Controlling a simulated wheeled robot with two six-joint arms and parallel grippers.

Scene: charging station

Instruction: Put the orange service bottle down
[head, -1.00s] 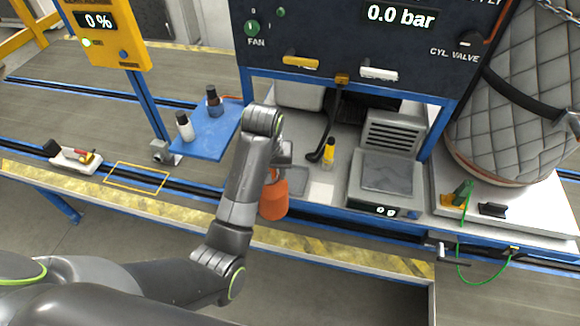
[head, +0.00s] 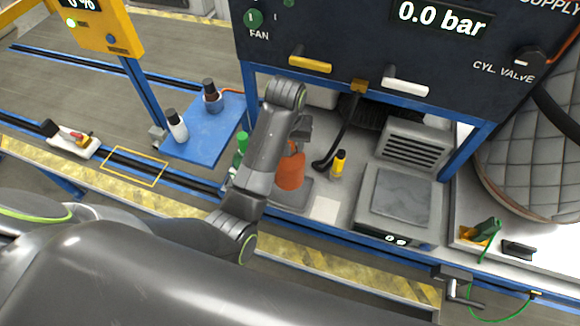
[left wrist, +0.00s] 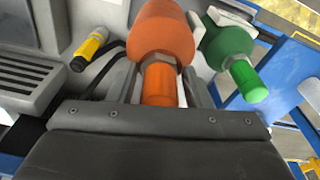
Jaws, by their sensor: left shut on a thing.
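The orange service bottle (head: 290,172) is inside the station's lower bay, over a grey pad (head: 297,197). In the left wrist view the orange bottle (left wrist: 162,32) has its narrow neck between my fingers. My left gripper (head: 302,132) is shut on it; the left gripper also shows in the wrist view (left wrist: 158,88). My arm hides part of the bottle in the head view. I cannot tell whether its base touches the pad. My right gripper is not in view.
A green bottle (left wrist: 226,48) stands close beside the orange one; it is partly hidden in the head view (head: 242,142). A blue shelf (head: 205,135) holds two bottles.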

